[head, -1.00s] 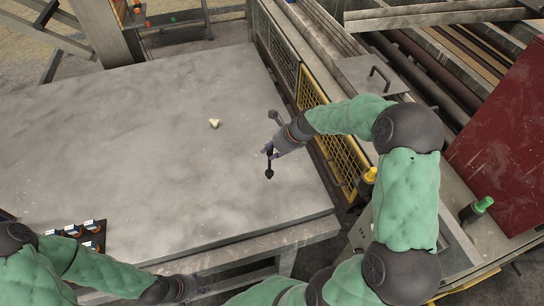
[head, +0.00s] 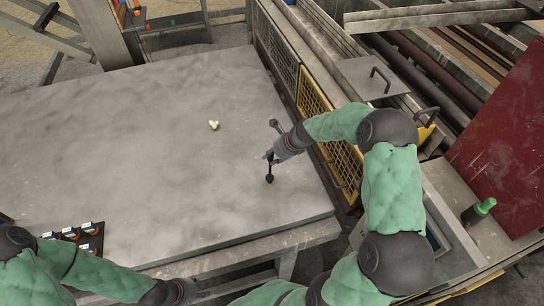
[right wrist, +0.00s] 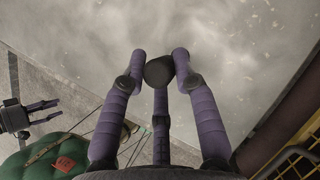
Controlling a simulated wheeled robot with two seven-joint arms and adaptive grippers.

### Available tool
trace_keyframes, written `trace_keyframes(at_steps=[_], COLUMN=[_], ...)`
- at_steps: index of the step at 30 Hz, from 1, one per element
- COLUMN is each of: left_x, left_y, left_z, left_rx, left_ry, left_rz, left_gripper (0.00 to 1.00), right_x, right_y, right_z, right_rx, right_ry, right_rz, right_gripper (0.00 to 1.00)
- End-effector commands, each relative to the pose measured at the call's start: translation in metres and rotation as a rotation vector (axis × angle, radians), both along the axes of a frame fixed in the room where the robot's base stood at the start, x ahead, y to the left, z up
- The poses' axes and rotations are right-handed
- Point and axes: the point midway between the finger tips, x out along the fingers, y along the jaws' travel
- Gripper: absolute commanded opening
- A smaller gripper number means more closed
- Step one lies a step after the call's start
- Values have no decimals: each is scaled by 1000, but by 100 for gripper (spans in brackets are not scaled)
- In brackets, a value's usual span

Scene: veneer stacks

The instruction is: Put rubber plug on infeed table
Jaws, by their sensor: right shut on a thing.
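The black rubber plug (head: 269,178) shows just below my right gripper (head: 269,158) in the head view, over the right part of the grey infeed table (head: 150,160). In the right wrist view the plug's dark round end (right wrist: 158,71) sits between the purple fingers of my right gripper (right wrist: 160,65), which is shut on it. I cannot tell whether the plug touches the tabletop. My left gripper (head: 198,291) is low at the table's front edge. It also shows at the left of the right wrist view (right wrist: 45,112), empty, with its fingers apart.
A small pale piece (head: 213,125) lies on the table left of my right gripper. A dark tray of small round parts (head: 84,237) is at the front left. A yellow mesh guard (head: 325,125) runs along the right edge. Most of the tabletop is clear.

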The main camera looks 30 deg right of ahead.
Motion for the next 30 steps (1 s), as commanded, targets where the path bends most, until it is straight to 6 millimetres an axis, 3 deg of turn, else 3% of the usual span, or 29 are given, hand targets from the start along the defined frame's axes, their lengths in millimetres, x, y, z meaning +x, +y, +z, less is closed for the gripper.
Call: trace_keyframes(at_steps=[1, 2, 4, 17, 30], left_x=[0, 0, 0, 0, 0], left_y=[0, 0, 0, 0, 0], left_z=[-1, -1, -1, 1, 10], left_rx=[0, 0, 0, 0, 0], left_ry=[0, 0, 0, 0, 0], left_rz=[0, 0, 0, 0, 0], left_gripper=[40, 40, 40, 40, 40], right_x=[0, 0, 0, -1, -35], right_y=[0, 0, 0, -1, -26], right_z=[-2, -2, -2, 5, 71], right_rx=[0, 0, 0, -1, -1], right_ry=[0, 0, 0, -1, -2], right_rz=[-1, 0, 0, -1, -2], right_gripper=[0, 35, 53, 53, 53])
